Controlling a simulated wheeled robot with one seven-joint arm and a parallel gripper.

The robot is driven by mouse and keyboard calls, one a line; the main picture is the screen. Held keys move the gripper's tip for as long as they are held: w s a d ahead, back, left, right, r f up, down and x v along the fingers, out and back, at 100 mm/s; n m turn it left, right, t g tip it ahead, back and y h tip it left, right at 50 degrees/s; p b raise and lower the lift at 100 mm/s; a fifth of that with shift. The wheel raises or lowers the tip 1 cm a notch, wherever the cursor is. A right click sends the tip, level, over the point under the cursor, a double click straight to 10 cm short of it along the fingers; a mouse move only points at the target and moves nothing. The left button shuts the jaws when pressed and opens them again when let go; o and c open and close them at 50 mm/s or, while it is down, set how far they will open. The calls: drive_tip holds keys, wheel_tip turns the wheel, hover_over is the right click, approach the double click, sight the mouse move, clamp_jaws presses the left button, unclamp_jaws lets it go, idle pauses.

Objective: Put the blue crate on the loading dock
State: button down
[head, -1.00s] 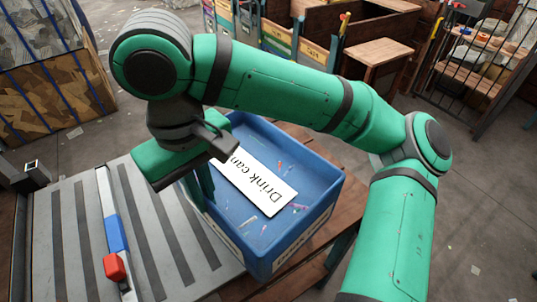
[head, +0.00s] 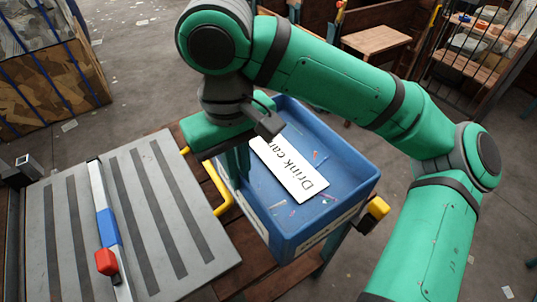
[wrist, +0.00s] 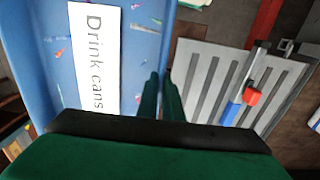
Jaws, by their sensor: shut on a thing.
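The blue crate (head: 347,172) is in the middle of the head view, with a white "Drink cans" label and small bits of litter inside. My gripper (head: 240,165) is shut on the crate's left wall, its fingers pointing down there. In the wrist view, the fingers (wrist: 162,97) pinch the right edge of the crate (wrist: 140,62). The crate is over a brown wooden surface (head: 205,268); whether it touches that surface cannot be told. I cannot tell which thing is the loading dock.
A yellow handle (head: 225,200) and a yellow end piece (head: 376,208) show beside the crate. A wooden stool (head: 376,40) and barred shelves stand behind. Floor at right is open.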

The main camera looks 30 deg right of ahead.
sight(257, 153)
drive_tip(key=w+d+f, duration=0.2)
drive_tip(key=w+d, duration=0.1)
drive_tip(key=w+d+f, duration=0.1)
drive_tip(key=w+d, duration=0.1)
drive_tip(key=shift+w+f, duration=0.1)
drive_tip(key=shift+w, duration=0.15)
drive_tip(key=w+d+f, duration=0.2)
drive_tip(key=f, duration=0.1)
drive_tip(key=w+d+f, duration=0.1)
drive_tip(key=shift+f, duration=0.15)
drive_tip(key=shift+w+d+f, duration=0.25)
drive_tip(key=shift+w+f, duration=0.2)
drive_tip(key=shift+f, duration=0.15)
drive_tip(key=shift+w+d+f, duration=0.1)
drive_tip(key=shift+w+f, duration=0.05)
drive_tip(key=shift+f, duration=0.8)
drive_tip(key=shift+w+d+f, duration=0.1)
drive_tip(key=shift+f, duration=0.85)
drive_tip(key=c, duration=2.3)
unclamp_jaws()
drive_tip(key=shift+f, duration=0.2)
drive_tip(key=o, duration=0.4)
drive_tip(key=shift+r, duration=0.1)
